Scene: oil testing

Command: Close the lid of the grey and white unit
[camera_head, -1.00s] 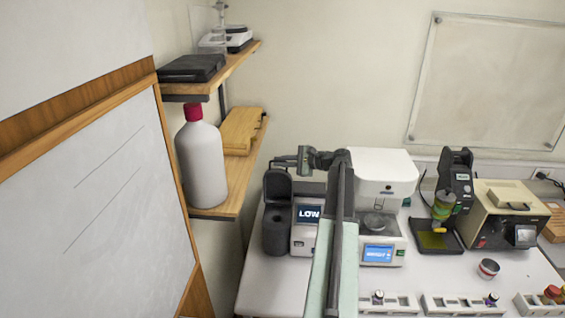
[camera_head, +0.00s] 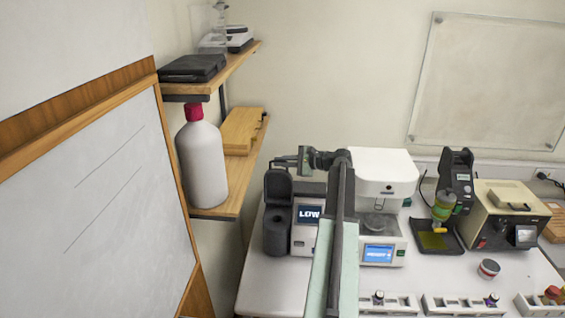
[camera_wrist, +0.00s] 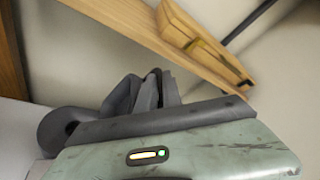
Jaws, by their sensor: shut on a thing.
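The grey and white unit stands at the left end of the bench, with a dark grey cylinder (camera_head: 277,237) beside a white box with a lit display reading LOW (camera_head: 308,215). Its dark grey lid (camera_head: 277,186) stands raised, nearly upright, above the back of the cylinder. My gripper (camera_head: 286,160) reaches left across the unit to the lid's top edge and is shut on the lid. In the wrist view, the fingers (camera_wrist: 155,92) are beyond the greenish gripper housing; a rounded dark grey part of the unit (camera_wrist: 62,128) shows at left. The exact contact is hard to see.
A white instrument (camera_head: 384,180) stands close to the right of the unit, partly behind my arm. A wooden shelf (camera_head: 220,210) with a white red-capped bottle (camera_head: 201,165) is on the left wall. White racks (camera_head: 460,305) line the bench front.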

